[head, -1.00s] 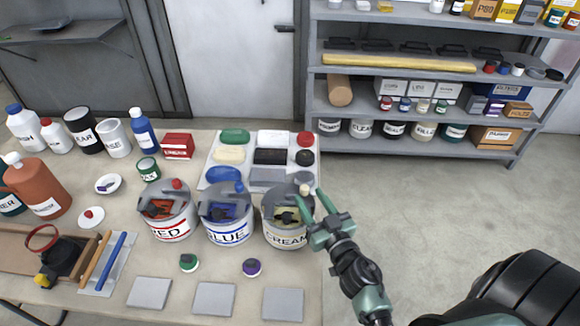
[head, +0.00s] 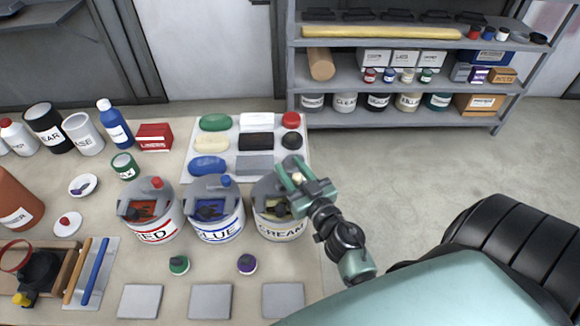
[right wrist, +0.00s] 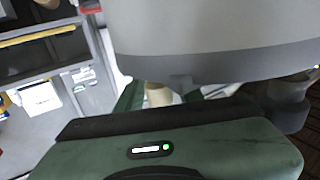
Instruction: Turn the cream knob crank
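The cream can (head: 281,231) stands at the right end of a row of three paint cans, with a grey crank lid on top. Its cream knob (head: 297,178) shows small between my right gripper's fingers in the head view. My right gripper (head: 293,172) is at the can's upper right, its green fingers apart on either side of the knob. In the right wrist view, the knob (right wrist: 158,95) stands between the fingertips, with small gaps seeming to show beside it. Part of the lid is hidden behind the gripper. My left gripper is not in view.
The red can (head: 152,228) and blue can (head: 215,225) stand left of the cream can, each with a crank lid. A white tray (head: 226,138) with several coloured blocks lies behind. Grey tiles (head: 211,301) lie in front. The floor to the right is clear.

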